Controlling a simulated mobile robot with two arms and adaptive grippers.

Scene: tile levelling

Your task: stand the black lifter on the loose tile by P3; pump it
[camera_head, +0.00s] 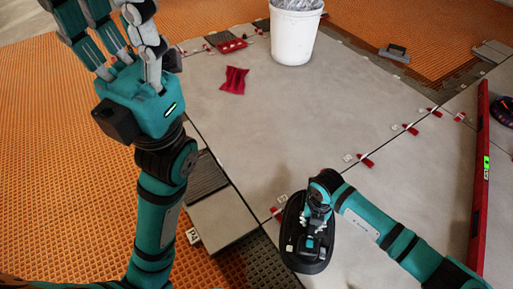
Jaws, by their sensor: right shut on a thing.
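The black lifter (294,261), an oval black body with a handle on top, shows at the bottom centre over a grey tile (351,252). I cannot tell whether its base touches the tile. My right gripper (316,214) is shut on the lifter and hides part of its top. My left gripper (115,32) is raised at the upper left with its fingers spread, open and empty. I cannot clearly pick out which tile is the loose one, and the small tag (193,236) at the lower left is hard to read.
Red clips (366,161) line the joints. A long red level (480,190) lies at the right. Orange matting (50,150) covers the left.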

